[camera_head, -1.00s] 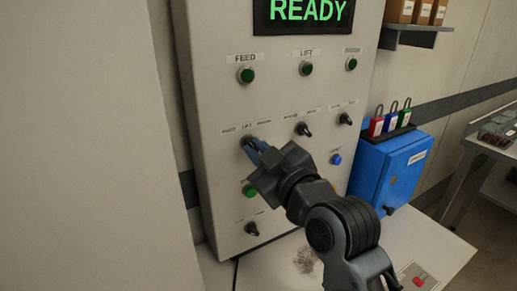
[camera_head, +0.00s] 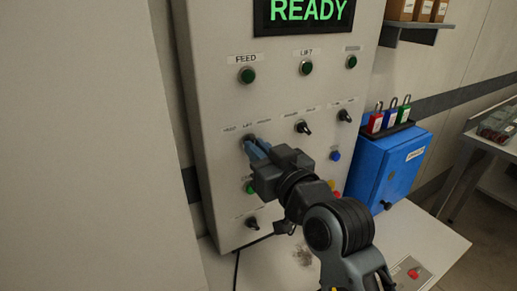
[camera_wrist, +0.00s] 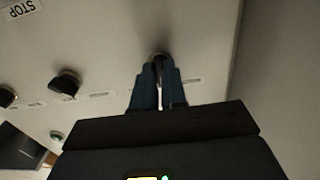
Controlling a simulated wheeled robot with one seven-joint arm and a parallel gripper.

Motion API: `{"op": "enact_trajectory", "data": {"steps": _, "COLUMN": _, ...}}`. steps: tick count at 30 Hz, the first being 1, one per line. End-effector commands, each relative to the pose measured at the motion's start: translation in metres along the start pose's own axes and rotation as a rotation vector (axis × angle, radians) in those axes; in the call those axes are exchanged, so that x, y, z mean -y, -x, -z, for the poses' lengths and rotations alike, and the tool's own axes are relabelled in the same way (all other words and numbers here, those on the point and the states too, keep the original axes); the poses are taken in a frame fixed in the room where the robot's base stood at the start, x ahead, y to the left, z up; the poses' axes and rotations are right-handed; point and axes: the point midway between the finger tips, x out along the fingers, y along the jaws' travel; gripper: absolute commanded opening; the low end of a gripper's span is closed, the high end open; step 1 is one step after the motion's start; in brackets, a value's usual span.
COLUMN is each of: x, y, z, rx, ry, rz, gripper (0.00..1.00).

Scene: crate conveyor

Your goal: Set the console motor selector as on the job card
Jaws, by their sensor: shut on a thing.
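The console (camera_head: 215,100) is a tall light grey panel with a screen (camera_head: 307,10) reading READY in green. The leftmost selector of the upper row has labels that seem to read FEED, LIFT and a third blurred word; this motor selector (camera_head: 249,138) is mostly hidden by my fingers. My gripper (camera_head: 256,146) is shut on it, blue fingers against the panel. In the wrist view the fingers (camera_wrist: 158,85) close around the dark knob (camera_wrist: 159,56) at the panel. The knob's pointing direction cannot be told. No job card can be made out.
Two more black selectors, the middle one (camera_head: 303,127) and the right one (camera_head: 344,115), sit to the right. Another selector (camera_head: 252,223) is below. A blue box (camera_head: 385,165) with padlocks (camera_head: 390,117) on top stands right of the console. A green button (camera_head: 247,76) is above.

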Motion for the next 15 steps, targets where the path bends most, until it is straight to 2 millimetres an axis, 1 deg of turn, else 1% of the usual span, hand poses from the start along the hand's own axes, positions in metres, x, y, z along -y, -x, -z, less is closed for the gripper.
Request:
{"op": "enact_trajectory", "data": {"steps": 9, "x": 0.0001, "y": -0.0001, "z": -0.0003, "rx": 0.001, "ry": 0.000, "rz": 0.000, "gripper": 0.00}}
{"op": "enact_trajectory", "data": {"steps": 10, "x": 0.0001, "y": -0.0001, "z": -0.0003, "rx": 0.001, "ry": 0.000, "rz": 0.000, "gripper": 0.14}}
{"op": "enact_trajectory", "data": {"steps": 15, "x": 0.0000, "y": 0.0000, "z": -0.0002, "rx": 0.001, "ry": 0.000, "rz": 0.000, "gripper": 0.30}}
